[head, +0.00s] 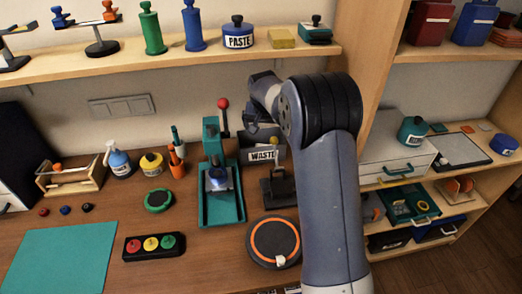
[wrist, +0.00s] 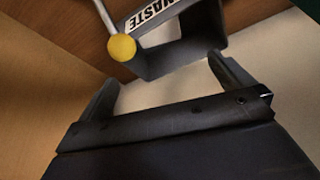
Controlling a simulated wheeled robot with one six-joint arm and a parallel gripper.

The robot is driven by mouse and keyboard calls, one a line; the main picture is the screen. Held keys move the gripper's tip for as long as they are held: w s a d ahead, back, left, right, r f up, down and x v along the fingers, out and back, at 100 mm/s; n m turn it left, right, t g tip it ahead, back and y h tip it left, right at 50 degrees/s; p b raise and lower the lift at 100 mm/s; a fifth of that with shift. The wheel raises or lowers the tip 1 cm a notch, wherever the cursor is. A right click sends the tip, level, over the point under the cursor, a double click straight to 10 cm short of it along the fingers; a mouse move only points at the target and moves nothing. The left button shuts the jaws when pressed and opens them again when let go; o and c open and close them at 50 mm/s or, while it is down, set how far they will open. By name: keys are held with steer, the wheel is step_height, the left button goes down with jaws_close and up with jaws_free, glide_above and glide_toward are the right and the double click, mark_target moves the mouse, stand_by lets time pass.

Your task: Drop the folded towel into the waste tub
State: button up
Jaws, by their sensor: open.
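The waste tub (head: 262,155) is a dark grey, open-topped box with a white WASTE label. It stands at the back of the workbench by the wall. In the wrist view the tub (wrist: 185,57) appears upside down, just past my fingertips, and its visible inside looks dark and empty. My gripper (wrist: 162,72) is open, with nothing between its fingers. In the head view my gripper (head: 262,118) is above the tub, partly hidden by my arm. I cannot make out a folded towel in either view.
A yellow ball on a grey rod (wrist: 121,47) is close to the tub. A green press (head: 215,185) with a red knob stands left of the tub. A shelf (head: 180,57) overhangs the bench. A black disc with an orange ring (head: 272,241) lies in front.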

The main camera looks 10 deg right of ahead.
steer(key=v, duration=0.5)
steer(key=shift+b, duration=0.3)
steer(key=shift+f, duration=0.1)
steer(key=p+x, duration=0.2)
steer(key=x, duration=0.8)
steer(key=shift+f, duration=0.1)
steer(key=shift+w+r+p, duration=0.15)
steer(key=shift+r+p, duration=1.35)
steer(key=shift+r, duration=0.8)
